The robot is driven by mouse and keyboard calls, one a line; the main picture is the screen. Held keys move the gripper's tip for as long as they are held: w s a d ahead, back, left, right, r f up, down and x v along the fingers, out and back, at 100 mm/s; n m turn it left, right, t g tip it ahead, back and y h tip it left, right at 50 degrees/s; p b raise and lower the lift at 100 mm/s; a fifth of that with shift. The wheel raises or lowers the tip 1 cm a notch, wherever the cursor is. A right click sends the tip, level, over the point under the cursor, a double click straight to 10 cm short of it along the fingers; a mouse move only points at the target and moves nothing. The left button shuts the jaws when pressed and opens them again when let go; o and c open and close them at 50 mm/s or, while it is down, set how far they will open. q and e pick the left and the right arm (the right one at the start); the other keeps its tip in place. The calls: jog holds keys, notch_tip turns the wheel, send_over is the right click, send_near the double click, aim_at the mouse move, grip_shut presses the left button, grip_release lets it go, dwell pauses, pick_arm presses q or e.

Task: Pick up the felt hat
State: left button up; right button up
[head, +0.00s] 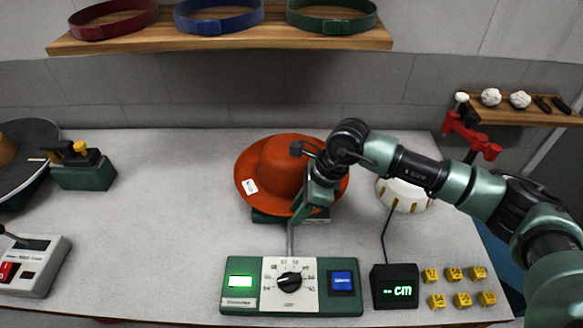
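The orange-red felt hat (268,170) sits on a dark green base in the middle of the table, with a small white tag on its left brim. My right gripper (310,203) reaches in from the right and is over the hat's right front side, hiding part of the crown and brim. Its fingers are small and dark against the hat, so I cannot tell whether they are open or shut, or whether they touch the felt. My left gripper is not in view.
A green control box (250,293) with a dial stands in front of the hat, beside a black "cm" display (395,287) and several yellow cubes (452,274). A white round object (408,198) is behind my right arm. A shelf (230,37) holds hat bands.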

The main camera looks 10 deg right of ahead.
grip_shut()
jog(key=shift+r, duration=0.2)
jog(key=shift+w+r+b, duration=0.1)
jog(key=shift+r+b, duration=0.2)
jog(key=shift+r, duration=0.35)
notch_tip(320, 180, up, 18)
jog(key=b, duration=0.4)
jog(key=shift+r, duration=0.25)
dwell(1.2)
